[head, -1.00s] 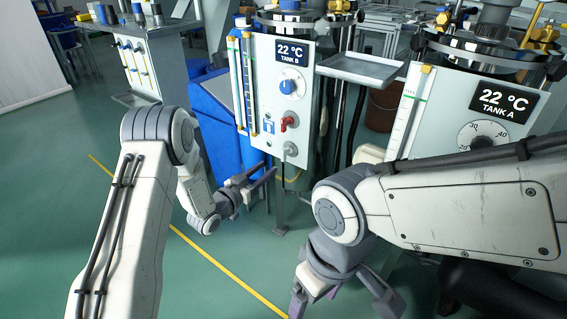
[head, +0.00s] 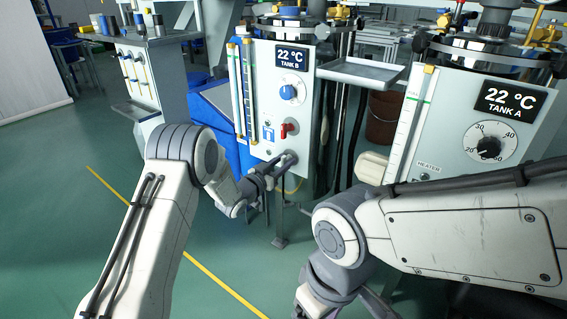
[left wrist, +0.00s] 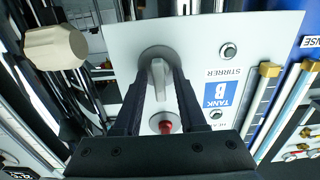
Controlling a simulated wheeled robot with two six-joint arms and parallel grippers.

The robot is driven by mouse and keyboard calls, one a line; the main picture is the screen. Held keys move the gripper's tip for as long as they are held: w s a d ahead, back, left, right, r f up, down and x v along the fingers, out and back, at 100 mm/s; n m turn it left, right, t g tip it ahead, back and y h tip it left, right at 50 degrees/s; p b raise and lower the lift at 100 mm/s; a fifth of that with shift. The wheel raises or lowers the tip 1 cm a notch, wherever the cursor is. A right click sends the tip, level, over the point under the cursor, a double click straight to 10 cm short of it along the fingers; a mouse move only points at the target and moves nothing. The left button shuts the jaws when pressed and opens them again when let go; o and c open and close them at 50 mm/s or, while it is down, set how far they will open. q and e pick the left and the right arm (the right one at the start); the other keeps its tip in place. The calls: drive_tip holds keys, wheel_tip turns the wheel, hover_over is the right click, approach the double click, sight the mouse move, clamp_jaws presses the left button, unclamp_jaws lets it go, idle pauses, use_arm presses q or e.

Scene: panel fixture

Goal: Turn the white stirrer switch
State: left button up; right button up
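The white stirrer switch (left wrist: 158,82) is a pale lever knob low on the Tank B panel (head: 262,108). In the head view the switch (head: 291,157) is partly hidden by my left gripper (head: 279,166). In the left wrist view my left gripper (left wrist: 161,75) is open, with one dark finger on either side of the lever. Small gaps show between fingers and lever; contact is not clear. The word STIRRER is printed beside it. My right gripper (head: 340,304) hangs at the bottom of the head view, fingers apart and partly cut off.
A red switch (head: 288,129) and a blue knob (head: 288,92) sit above on the same panel. The red switch also shows close to my fingers in the left wrist view (left wrist: 165,125). A metal tray (head: 362,72) and the Tank A panel (head: 455,145) stand to the right.

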use_arm(q)
clamp_jaws()
drive_tip(key=m, duration=0.4)
drive_tip(key=shift+f+m, duration=0.1)
drive_tip(key=shift+m, duration=0.3)
drive_tip(key=m+b, duration=0.1)
drive_tip(key=m, duration=0.2)
drive_tip(key=shift+s+d+m, duration=0.1)
drive_tip(key=shift+m, duration=0.2)
drive_tip(key=m+b, duration=0.1)
drive_tip(key=m, duration=0.1)
drive_tip(key=m+b, duration=0.1)
drive_tip(key=m, duration=0.1)
drive_tip(key=shift+f+m, duration=0.2)
drive_tip(key=shift+m, duration=0.1)
drive_tip(key=m+b, duration=0.2)
drive_tip(key=m, duration=0.2)
drive_tip(key=shift+m, duration=0.4)
drive_tip(key=shift+b, duration=0.3)
